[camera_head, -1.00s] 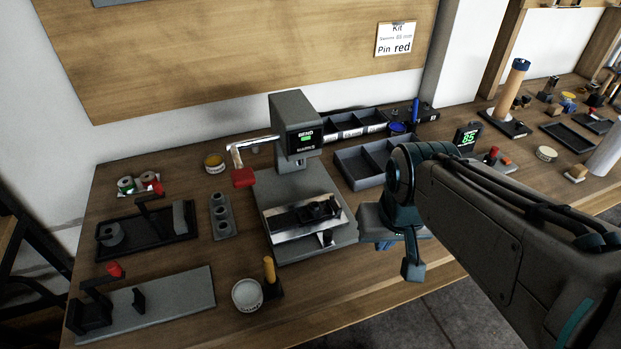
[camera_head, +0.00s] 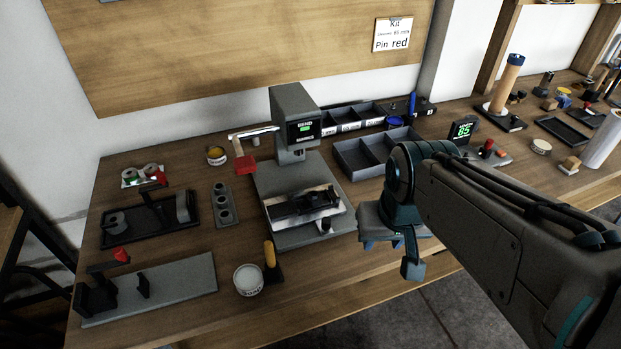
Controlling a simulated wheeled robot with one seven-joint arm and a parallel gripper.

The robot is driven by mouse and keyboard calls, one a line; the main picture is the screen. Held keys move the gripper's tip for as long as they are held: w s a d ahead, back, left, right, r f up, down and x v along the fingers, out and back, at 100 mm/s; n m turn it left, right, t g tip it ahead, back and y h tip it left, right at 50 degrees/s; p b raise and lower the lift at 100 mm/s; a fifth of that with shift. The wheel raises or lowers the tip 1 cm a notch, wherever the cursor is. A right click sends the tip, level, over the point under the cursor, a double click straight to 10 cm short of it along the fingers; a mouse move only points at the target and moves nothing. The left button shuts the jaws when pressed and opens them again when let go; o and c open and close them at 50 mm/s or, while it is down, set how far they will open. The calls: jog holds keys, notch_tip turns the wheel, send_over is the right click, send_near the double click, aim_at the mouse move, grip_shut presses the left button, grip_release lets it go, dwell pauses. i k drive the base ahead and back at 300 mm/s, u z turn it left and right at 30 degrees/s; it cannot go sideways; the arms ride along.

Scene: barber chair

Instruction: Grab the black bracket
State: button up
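A black part that looks like the bracket (camera_head: 304,203) lies on the bright metal plate of the bending press (camera_head: 290,172), below its head. Its exact shape is hard to make out. My gripper (camera_head: 388,240) hangs in front of the bench, to the right of the press bed and apart from the black part. My forearm and wrist hide much of it. I cannot see whether its fingers are apart, and nothing shows in it.
A divided grey bin (camera_head: 362,160) stands behind my wrist. A black tray (camera_head: 128,240), a grey fixture plate (camera_head: 185,287), a white round tin (camera_head: 248,281) and an orange-handled tool (camera_head: 270,258) lie left of or before the press.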

aim_at(307, 204)
jog(key=k, duration=0.4)
jog(key=u, duration=1.1)
jog(key=i, duration=0.65)
jog(key=z, duration=1.15)
